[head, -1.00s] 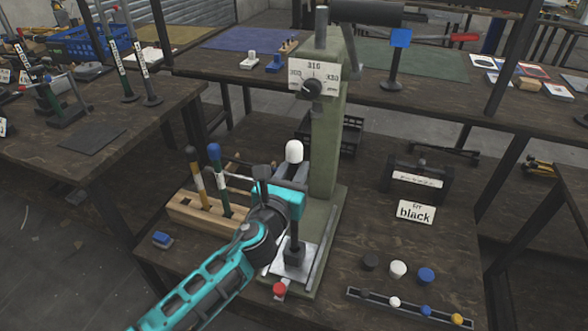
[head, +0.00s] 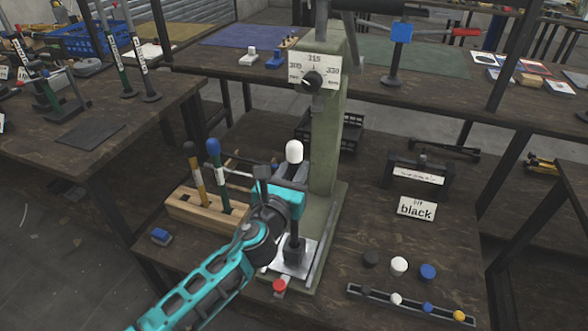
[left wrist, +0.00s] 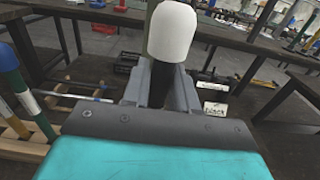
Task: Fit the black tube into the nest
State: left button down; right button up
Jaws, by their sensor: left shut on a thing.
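A short black cylinder (head: 370,258), possibly the black tube, stands on the table right of the press. A dark fixture (head: 294,250) sits on a bright metal plate at the press foot; I cannot tell whether it is the nest. My right gripper is out of view.
The green press column (head: 327,150) carries a dial (head: 314,76). A wooden rack (head: 205,210) with coloured-handled tools is left. White (head: 398,266) and blue (head: 427,271) cylinders and a strip of small pegs (head: 410,307) are right. A card (head: 416,208) reads "black".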

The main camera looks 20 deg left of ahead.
pick_arm(q)
jog(key=shift+f+b, duration=1.9)
jog(key=shift+f, duration=0.35)
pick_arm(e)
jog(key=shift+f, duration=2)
pick_arm(q)
jog(key=c, duration=0.8)
grip_release()
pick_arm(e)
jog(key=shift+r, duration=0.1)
pick_arm(q)
jog(key=s, duration=1.3)
jog(key=shift+a, duration=0.25)
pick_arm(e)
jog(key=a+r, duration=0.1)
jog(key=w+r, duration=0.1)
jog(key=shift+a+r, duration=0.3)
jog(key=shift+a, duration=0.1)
